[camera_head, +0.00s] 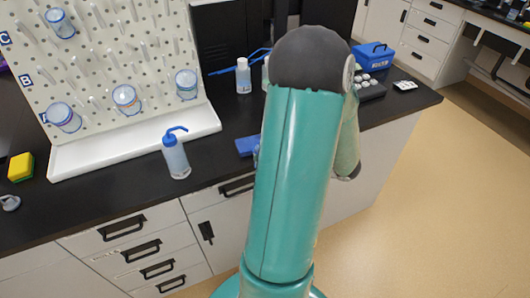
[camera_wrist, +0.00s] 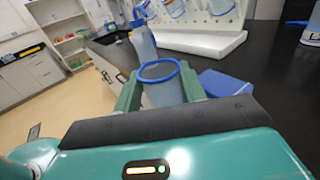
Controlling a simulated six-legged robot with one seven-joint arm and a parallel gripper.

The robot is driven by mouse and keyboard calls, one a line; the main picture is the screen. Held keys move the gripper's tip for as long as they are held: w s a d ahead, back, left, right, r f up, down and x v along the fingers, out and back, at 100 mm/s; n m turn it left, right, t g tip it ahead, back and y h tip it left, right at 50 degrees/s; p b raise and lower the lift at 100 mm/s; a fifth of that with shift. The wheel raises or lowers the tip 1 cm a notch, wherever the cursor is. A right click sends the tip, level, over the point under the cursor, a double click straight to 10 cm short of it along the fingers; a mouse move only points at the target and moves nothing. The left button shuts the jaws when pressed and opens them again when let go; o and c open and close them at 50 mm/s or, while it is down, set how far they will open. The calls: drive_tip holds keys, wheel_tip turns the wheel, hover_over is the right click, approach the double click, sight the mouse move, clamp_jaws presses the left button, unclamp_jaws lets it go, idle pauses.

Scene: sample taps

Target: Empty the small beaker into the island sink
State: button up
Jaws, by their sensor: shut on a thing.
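In the wrist view my gripper (camera_wrist: 160,82) is shut on the small beaker (camera_wrist: 163,96), a clear vessel with a blue rim. Its green fingers press on the beaker's left and right sides. The beaker's mouth faces up toward the wrist camera, and I cannot tell how much liquid is in it. In the head view my own teal arm hides the gripper and most or all of the beaker. I cannot make out the island sink clearly in either view.
A wash bottle (camera_head: 175,155) stands on the black counter (camera_head: 110,190), left of my arm. A blue flat object (camera_head: 247,146) lies close to the held beaker. A white pegboard rack (camera_head: 105,75) holds several beakers. A yellow sponge (camera_head: 21,166) lies far left. Open floor (camera_head: 430,200) lies right.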

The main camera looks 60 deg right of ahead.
drive_tip(key=shift+s+d+r, duration=0.2)
drive_tip(key=shift+s+d, duration=0.5)
drive_tip(key=shift+d, duration=0.35)
drive_tip(key=shift+s+d+r, duration=0.2)
drive_tip(key=shift+s+d, duration=0.5)
drive_tip(key=shift+d, duration=0.3)
drive_tip(key=o, duration=0.4)
drive_tip(key=c, duration=0.4)
drive_tip(key=shift+s, duration=0.1)
